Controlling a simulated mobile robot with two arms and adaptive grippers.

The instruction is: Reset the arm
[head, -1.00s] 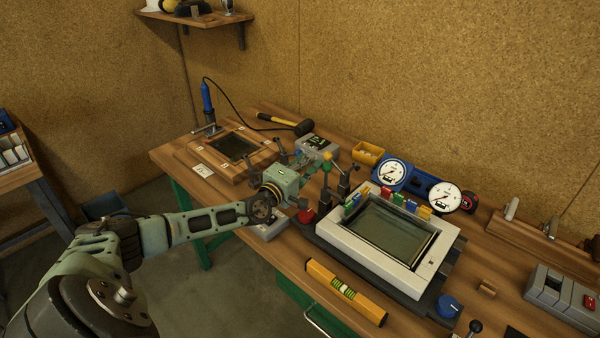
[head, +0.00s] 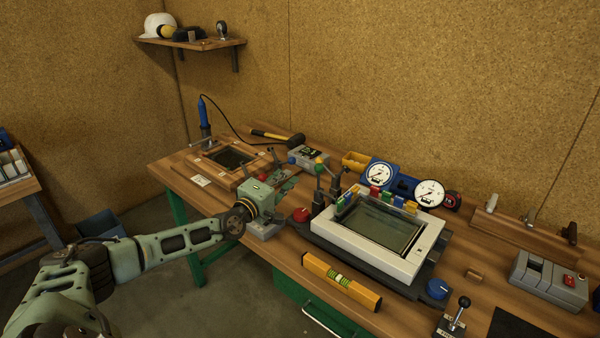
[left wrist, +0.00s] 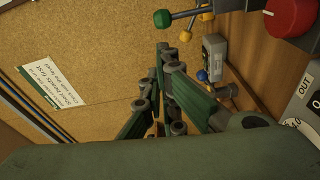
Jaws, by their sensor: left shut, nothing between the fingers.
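My left gripper (head: 289,182) reaches over the bench from the left in the head view. Its fingers are shut with nothing between them. In the left wrist view the shut green fingers (left wrist: 165,95) come together in front of the corkboard wall. The gripper is above the bench, left of the white tilting glass frame (head: 412,258) and close to the red knob (head: 301,215). It appears apart from both. The dark glass panel (head: 385,228) sits inside the frame. My right arm and gripper are not in view.
Upright levers with coloured knobs (head: 320,162) stand just right of the gripper. A yellow spirit level (head: 318,270) lies at the front edge. Two white gauges (head: 379,175) stand behind the frame. A wooden frame (head: 205,172) and a mallet (head: 296,139) lie at the back left.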

